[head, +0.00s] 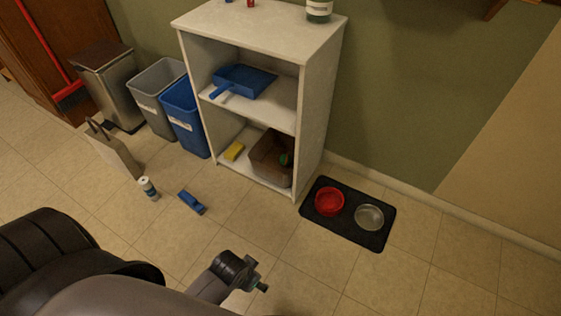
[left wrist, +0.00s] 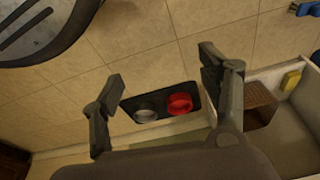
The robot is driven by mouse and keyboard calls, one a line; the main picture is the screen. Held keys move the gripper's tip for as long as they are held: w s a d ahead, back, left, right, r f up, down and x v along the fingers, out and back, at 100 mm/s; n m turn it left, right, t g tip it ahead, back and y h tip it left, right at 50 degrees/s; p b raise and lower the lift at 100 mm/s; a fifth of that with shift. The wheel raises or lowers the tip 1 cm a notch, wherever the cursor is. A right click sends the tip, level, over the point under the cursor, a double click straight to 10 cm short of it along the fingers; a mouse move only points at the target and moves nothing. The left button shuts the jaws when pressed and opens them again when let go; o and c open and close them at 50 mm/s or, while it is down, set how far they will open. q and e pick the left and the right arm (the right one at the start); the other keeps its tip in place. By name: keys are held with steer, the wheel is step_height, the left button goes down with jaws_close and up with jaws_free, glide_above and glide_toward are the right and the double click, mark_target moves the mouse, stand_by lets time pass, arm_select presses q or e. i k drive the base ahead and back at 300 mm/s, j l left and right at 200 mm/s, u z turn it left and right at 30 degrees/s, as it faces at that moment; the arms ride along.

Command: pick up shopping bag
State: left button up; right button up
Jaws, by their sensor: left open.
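The shopping bag (head: 115,150) is a beige paper bag with dark handles. It stands on the tiled floor at the left in the head view, in front of the bins. My left gripper (left wrist: 161,65) shows in the left wrist view with its two fingers spread apart and nothing between them. Behind the fingers lie the floor and the bowl mat. In the head view a part of my arm is at the bottom centre, well to the right of the bag and apart from it. The bag is not seen in the left wrist view. My right gripper is not in view.
A white shelf (head: 318,130) holds a blue dustpan (head: 243,81), a yellow sponge (head: 234,151) and a brown basket (head: 268,160). Blue (head: 186,118), grey (head: 157,97) and metal (head: 108,88) bins stand left. A bottle (head: 148,188) and blue brush (head: 191,202) lie near the bag. A black mat (head: 349,228) holds bowls.

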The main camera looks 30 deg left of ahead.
mark_target(114, 152)
steer(key=u, duration=0.5)
steer(key=l+u, duration=0.15)
steer(key=u, duration=0.85)
steer(key=l+u, duration=0.1)
steer(key=u, duration=0.4)
steer(key=i+j+u, duration=0.2)
steer(key=k, duration=0.1)
